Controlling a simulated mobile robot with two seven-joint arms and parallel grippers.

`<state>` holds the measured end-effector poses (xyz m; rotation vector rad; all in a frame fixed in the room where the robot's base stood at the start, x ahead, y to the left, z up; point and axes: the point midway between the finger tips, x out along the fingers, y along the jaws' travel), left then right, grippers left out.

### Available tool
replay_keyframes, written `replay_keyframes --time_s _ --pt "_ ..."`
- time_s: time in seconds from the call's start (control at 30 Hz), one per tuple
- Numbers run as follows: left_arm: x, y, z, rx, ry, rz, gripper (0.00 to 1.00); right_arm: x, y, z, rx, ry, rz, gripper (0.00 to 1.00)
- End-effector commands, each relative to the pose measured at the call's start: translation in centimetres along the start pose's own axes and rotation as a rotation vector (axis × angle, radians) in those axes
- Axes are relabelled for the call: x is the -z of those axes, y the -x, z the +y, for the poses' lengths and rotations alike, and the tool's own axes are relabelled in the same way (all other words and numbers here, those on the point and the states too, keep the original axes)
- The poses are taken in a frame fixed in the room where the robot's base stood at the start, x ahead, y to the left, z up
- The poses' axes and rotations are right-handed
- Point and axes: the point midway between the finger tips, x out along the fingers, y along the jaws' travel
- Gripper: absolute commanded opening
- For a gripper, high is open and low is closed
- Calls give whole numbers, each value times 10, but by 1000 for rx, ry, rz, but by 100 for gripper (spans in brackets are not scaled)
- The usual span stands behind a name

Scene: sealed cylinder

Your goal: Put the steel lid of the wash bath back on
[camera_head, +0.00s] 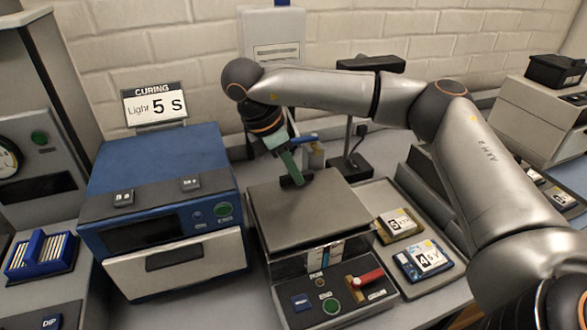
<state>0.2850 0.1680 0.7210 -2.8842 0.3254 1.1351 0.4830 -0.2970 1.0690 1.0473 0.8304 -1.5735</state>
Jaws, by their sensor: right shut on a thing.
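The steel lid (325,213) is a flat grey plate with a short black handle near its back edge. It lies level over the top of the wash bath (281,268), covering most of its opening. I cannot tell whether it rests on the rim or hangs just above it. Coloured strips show at the bath's front, below the lid's front edge. My right gripper (295,179) reaches down from behind, shut on the lid's black handle. My left gripper is not in view.
A blue curing box (160,172) with a white drawer front stands left of the bath. A tray (452,283) with labelled boxes lies to the right. The bath's front panel has a red lever (368,278) and a green button. A black stand (350,165) rises behind.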

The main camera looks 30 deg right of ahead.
Motion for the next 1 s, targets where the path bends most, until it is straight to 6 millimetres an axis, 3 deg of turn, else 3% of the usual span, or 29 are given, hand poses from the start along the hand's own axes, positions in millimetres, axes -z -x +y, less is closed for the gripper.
replay_keyframes --time_s 0.47,0.5,0.73,1.0 --pt "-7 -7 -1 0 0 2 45 4 -9 0 -1 0 0 0" --pt "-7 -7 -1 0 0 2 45 4 -9 0 -1 0 0 19" --pt "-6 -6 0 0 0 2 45 4 -8 0 -1 1 0 45" --pt "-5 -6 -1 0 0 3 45 3 -8 0 -1 1 0 48"
